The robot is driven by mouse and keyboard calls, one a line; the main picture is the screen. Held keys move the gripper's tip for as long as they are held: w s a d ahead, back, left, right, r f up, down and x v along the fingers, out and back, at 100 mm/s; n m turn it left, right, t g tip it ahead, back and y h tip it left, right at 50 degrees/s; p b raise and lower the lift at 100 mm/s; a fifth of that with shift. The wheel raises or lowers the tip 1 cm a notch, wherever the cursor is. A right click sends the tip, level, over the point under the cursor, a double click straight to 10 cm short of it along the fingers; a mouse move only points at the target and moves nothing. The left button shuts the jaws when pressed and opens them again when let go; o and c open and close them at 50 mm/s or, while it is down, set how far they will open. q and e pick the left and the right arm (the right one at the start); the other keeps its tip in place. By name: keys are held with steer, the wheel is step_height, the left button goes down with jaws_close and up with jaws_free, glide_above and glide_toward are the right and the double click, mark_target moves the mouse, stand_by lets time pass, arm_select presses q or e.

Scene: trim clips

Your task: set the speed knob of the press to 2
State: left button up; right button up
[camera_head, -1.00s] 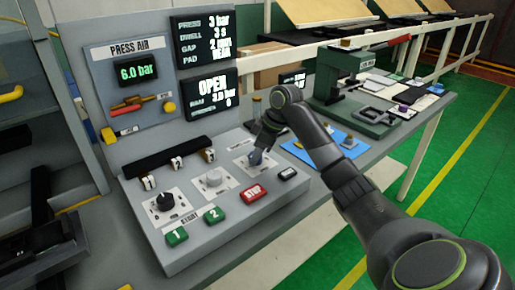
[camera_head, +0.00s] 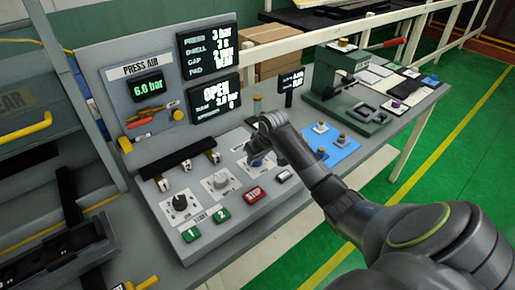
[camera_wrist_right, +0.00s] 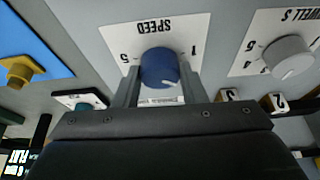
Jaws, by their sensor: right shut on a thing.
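The speed knob (camera_wrist_right: 159,68) is blue and sits on a white plate marked SPEED (camera_wrist_right: 153,27), with 1 and 5 at its two sides. In the wrist view the plate appears upside down. A short pale mark shows on the knob's edge, but the number it points to is unclear. In the head view the knob (camera_head: 256,161) is partly hidden under my right gripper (camera_head: 259,156). In the wrist view my right gripper (camera_wrist_right: 159,88) has one finger on each side of the knob and is shut on it. My left gripper is out of view.
A grey dwell knob (camera_head: 220,181) and a black knob (camera_head: 180,202) stand beside it on the console. Green buttons (camera_head: 220,215) and a red STOP button (camera_head: 254,195) lie in front. A blue mat (camera_head: 340,150) with small parts is to the right.

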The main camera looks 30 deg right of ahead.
steer(key=shift+r+m+p, duration=0.1)
steer(key=shift+m+p, duration=0.3)
steer(key=shift+p, duration=0.05)
steer(key=o, duration=1)
steer(key=b+v, duration=0.1)
steer(key=v, duration=0.7)
steer(key=b+v, duration=0.1)
steer(key=v, duration=0.8)
steer(key=shift+s+a+r, duration=0.1)
steer(key=shift+a, duration=0.15)
